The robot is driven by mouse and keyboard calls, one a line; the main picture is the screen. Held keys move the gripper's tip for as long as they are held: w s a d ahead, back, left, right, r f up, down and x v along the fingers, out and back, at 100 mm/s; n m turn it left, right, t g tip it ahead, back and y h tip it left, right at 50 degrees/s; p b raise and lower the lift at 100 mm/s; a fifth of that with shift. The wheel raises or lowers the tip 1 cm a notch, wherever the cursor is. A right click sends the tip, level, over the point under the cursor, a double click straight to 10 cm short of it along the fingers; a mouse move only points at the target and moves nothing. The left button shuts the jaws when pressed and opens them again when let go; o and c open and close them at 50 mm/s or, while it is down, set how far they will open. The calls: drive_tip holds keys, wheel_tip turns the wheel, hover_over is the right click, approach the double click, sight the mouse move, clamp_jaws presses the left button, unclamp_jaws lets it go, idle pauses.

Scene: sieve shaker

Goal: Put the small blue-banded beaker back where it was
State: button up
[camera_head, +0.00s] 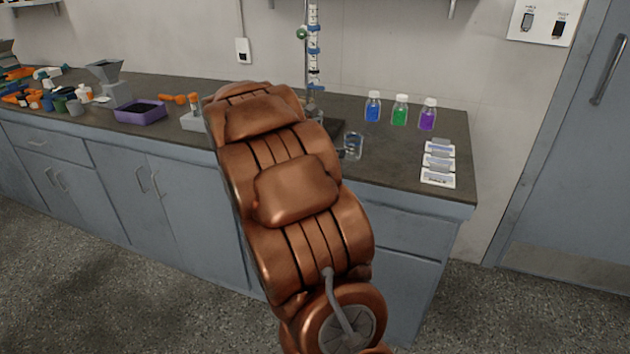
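My gripper is almost wholly hidden behind my own arm. A small dark part (340,153) shows at the beaker's left side and may be a fingertip. I cannot tell whether it touches or grips the beaker, or whether the beaker rests on the counter.
A stand with a graduated column (313,45) rises behind my arm. Blue (373,107), green (399,111) and purple (428,115) bottles stand right of it. Several labelled cards (438,179) lie at the right end. A purple tray (141,112) sits left. Bare counter (395,160) lies between beaker and cards.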

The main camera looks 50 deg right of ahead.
drive_tip(key=w+a+r+n+t+y, duration=0.35)
drive_tip(key=w+a+n+t, duration=0.55)
drive_tip(key=w+a+n, duration=0.4)
drive_tip(key=a+f+n+t+y, duration=0.2)
drive_tip(key=a+n+y, duration=0.6)
drive_tip(key=a+n, duration=1.15)
drive_tip(key=s+a+f+n+g+y, duration=0.2)
drive_tip(key=s+a+f+n+g, duration=0.1)
drive_tip(key=s+a+n, duration=0.45)
drive_tip(key=s+a+f+n+g+y, duration=0.3)
drive_tip(key=s+a+f+n, duration=0.1)
drive_tip(key=s+a, duration=0.6)
drive_tip(key=s+d+f+n+g+h, duration=0.1)
drive_tip(key=s+n+g, duration=0.1)
drive_tip(key=s, duration=0.5)
drive_tip(key=s+d+n+g+h, duration=0.1)
drive_tip(key=s+d+n+g, duration=0.1)
drive_tip(key=s+n, duration=0.3)
drive_tip(key=s+d+f+n+g+h, duration=0.1)
drive_tip(key=s+n+g, duration=0.2)
drive_tip(key=s, duration=0.8)
drive_tip(key=shift+d+f, duration=0.25)
drive_tip(key=shift+f, duration=0.1)
